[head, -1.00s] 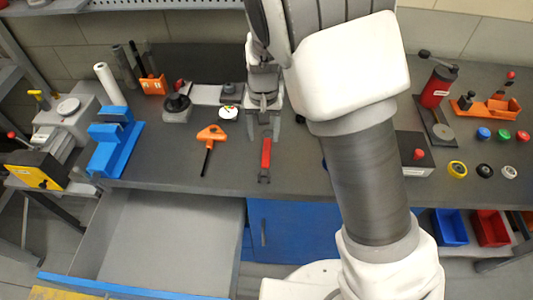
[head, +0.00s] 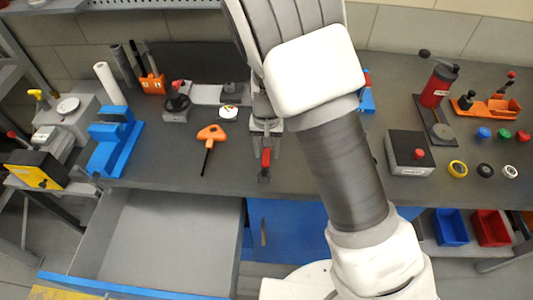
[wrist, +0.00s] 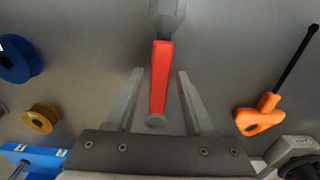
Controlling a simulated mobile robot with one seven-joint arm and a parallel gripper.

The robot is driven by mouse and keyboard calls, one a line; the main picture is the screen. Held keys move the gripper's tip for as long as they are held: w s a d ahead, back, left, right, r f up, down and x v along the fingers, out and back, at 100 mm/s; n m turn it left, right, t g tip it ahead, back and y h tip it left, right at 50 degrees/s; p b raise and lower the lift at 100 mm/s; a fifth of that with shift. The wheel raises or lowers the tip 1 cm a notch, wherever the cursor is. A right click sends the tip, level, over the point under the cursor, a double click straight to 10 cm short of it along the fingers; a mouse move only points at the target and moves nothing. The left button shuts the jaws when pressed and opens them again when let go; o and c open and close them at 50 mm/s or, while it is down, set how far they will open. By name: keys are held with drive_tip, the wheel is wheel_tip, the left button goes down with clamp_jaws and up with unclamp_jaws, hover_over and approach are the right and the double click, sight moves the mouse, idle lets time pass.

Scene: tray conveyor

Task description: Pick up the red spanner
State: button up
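The red spanner (head: 266,160) lies on the grey workbench, with a red handle and grey ends. In the wrist view the red spanner (wrist: 160,78) lies lengthwise between the two fingers of my gripper (wrist: 157,85), with a visible gap on each side. My gripper is open and nothing is held in it. In the head view my gripper (head: 266,138) is above the spanner's far end and hides part of it. Whether the fingertips are down at the spanner's height is hard to tell.
A blue pulley (wrist: 18,60) and a yellow pulley (wrist: 41,118) lie on the other side. An open drawer (head: 165,235) juts out below the bench front.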

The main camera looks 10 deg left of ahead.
sight(266, 153)
clamp_jaws()
drive_tip(key=shift+r, duration=0.1)
drive_tip(key=shift+r, duration=0.55)
wheel_tip(266, 153, up, 3)
drive_tip(key=s+d+r, duration=0.6)
drive_tip(key=s+d, duration=0.1)
drive_tip(key=d, duration=0.2)
drive_tip(key=shift+s+r, duration=0.3)
drive_tip(key=shift+r, duration=0.05)
